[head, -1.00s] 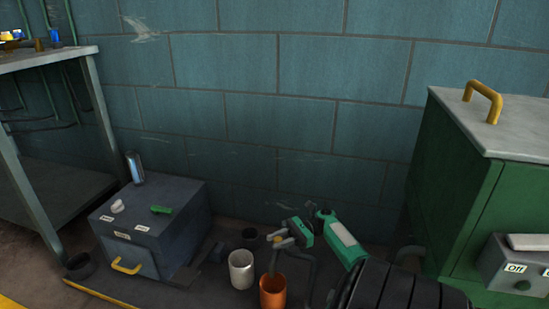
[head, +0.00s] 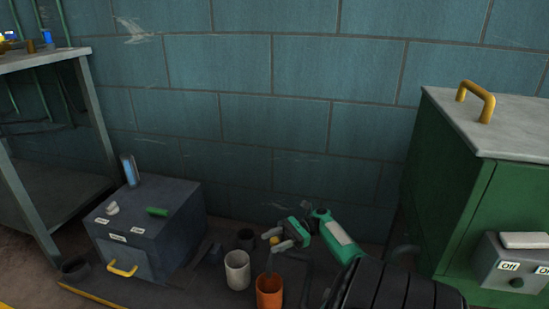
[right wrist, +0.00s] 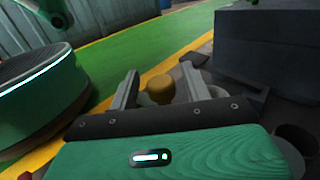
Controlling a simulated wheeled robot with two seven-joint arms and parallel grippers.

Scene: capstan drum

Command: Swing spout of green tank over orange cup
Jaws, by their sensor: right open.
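The orange cup (head: 269,292) stands on the dark floor plate at the lower middle of the head view. A thin grey spout-like piece (head: 269,265) hangs down just above or into its mouth; which one I cannot tell. A yellow knob (head: 275,240) sits at its top. My right gripper (head: 281,242) is open, with its fingers about the knob. In the right wrist view the knob (right wrist: 160,88) shows between the two grey fingers, and contact is unclear. No green tank is clearly visible at the spout; my right arm covers that area. My left gripper is out of view.
A grey box (head: 165,235) with a yellow handle stands further left. A green cabinet (head: 450,190) stands at the right. A block wall is behind.

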